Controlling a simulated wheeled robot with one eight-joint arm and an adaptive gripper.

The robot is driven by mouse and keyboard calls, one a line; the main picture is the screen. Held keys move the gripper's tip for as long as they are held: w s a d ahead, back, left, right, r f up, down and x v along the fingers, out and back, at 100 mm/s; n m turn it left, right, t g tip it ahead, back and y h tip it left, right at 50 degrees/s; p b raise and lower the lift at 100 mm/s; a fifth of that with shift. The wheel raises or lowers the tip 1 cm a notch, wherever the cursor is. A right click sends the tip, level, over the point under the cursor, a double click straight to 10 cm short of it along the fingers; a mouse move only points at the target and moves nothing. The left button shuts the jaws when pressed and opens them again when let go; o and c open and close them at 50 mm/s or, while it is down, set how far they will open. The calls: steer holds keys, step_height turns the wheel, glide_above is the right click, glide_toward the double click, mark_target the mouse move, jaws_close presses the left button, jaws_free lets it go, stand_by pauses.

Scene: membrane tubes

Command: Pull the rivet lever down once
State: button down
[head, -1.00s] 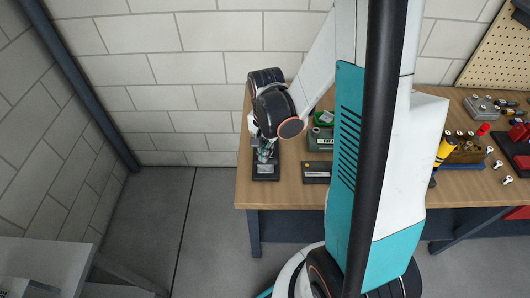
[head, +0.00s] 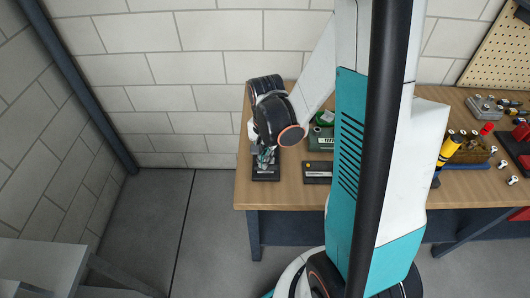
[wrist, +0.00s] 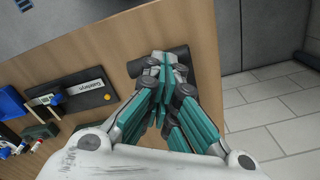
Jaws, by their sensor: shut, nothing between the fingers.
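The rivet press is at the left end of the workbench, and only its dark base (head: 266,176) shows clearly in the head view. In the wrist view, part of a black piece of the press (wrist: 178,56) shows behind my fingertips. My gripper (head: 266,158) is low, right over the base, and its teal fingers are shut with nothing held. In the wrist view, my gripper (wrist: 165,62) covers most of the press. The lever is hidden behind my fingers and wrist, so I cannot tell its angle or whether my fingers touch it.
A dark labelled plate (head: 317,171) lies right of the press. A green box (head: 321,138) stands behind that plate. A yellow-black tool (head: 450,150) and several small parts occupy the right side. The wooden bench (head: 244,186) ends just left of the press.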

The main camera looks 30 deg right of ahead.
steer(key=w+d+r+p, duration=0.2)
steer(key=r+p, duration=0.4)
steer(key=r, duration=0.3)
steer(key=w+d+r+p, duration=0.2)
steer(key=w+r+p, duration=0.2)
steer(key=r+p, duration=0.3)
step_height(320, 180, up, 3)
steer(key=shift+w+d+f, duration=0.1)
steer(key=shift+w+d, duration=0.2)
steer(key=shift+w, duration=0.1)
stand_by(1.1)
stand_by(0.4)
